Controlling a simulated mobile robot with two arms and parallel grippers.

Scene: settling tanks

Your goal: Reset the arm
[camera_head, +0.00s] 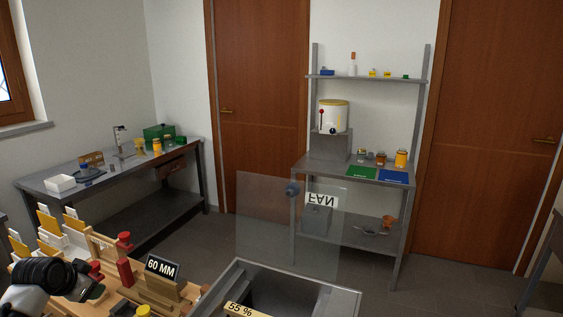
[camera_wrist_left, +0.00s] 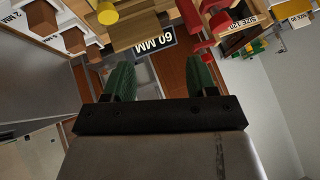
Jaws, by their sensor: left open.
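My left arm comes in at the lower left of the head view, with my left gripper (camera_head: 92,290) low over the near wooden bench. In the left wrist view the two green fingers of the gripper (camera_wrist_left: 162,76) stand wide apart with nothing between them. Whether the fingers touch anything is hard to tell. My right arm and gripper are in neither view.
A clear panel (camera_head: 270,225) stands beside an open grey box (camera_head: 345,298). A side table (camera_head: 110,170) and a shelf stand (camera_head: 325,170) are farther back. Open floor lies between.

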